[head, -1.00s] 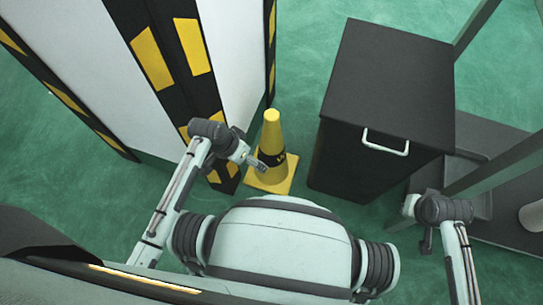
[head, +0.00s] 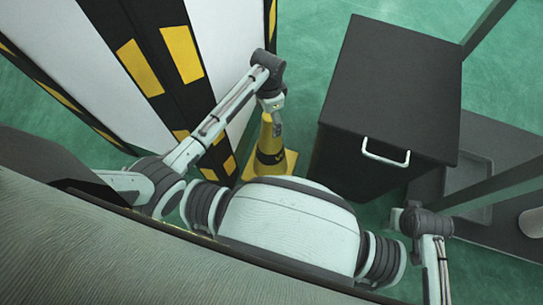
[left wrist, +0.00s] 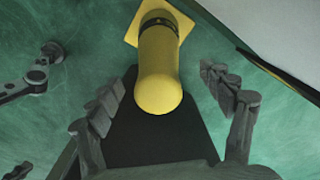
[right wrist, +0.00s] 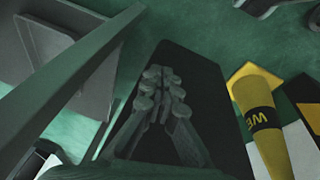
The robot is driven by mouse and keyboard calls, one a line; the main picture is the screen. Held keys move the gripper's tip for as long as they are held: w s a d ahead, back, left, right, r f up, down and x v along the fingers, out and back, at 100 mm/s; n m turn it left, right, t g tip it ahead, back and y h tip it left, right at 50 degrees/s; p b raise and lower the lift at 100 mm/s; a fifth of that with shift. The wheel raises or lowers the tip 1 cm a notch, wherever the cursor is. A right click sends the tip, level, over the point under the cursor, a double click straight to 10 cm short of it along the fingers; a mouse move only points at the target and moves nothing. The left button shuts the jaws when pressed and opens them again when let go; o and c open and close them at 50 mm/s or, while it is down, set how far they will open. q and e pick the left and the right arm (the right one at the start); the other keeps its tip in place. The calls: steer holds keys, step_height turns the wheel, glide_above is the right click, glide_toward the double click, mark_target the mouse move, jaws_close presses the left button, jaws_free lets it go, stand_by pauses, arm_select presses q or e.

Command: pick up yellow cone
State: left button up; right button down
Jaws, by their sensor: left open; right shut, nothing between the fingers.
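The yellow cone (head: 269,146) with a black band stands upright on its square yellow base on the green floor, between the striped column and the black cabinet. My left gripper (head: 275,118) is at the cone's top in the head view and hides part of it. In the left wrist view the cone's rounded tip (left wrist: 157,93) lies between the two spread fingers of the left gripper (left wrist: 172,103), with gaps on both sides. The cone also shows at the right of the right wrist view (right wrist: 262,122). My right gripper (right wrist: 162,95) is shut and empty, away from the cone.
A white column with black and yellow stripes (head: 152,63) stands close left of the cone. A black cabinet (head: 393,85) with a white handle (head: 386,152) stands close to its right. A dark platform (head: 500,139) lies farther right. Green floor shows behind the cone.

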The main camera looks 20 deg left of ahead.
mark_target(270, 147)
arm_select(q)
step_height(270, 147, down, 5)
steer(key=shift+s+d+r+b, duration=0.1)
steer(key=shift+d+b, duration=0.05)
steer(key=shift+b, duration=0.4)
steer(key=shift+f, duration=0.55)
jaws_close()
arm_select(e)
step_height(270, 147, up, 3)
steer(key=shift+w+d, duration=0.1)
steer(key=shift+d, duration=0.05)
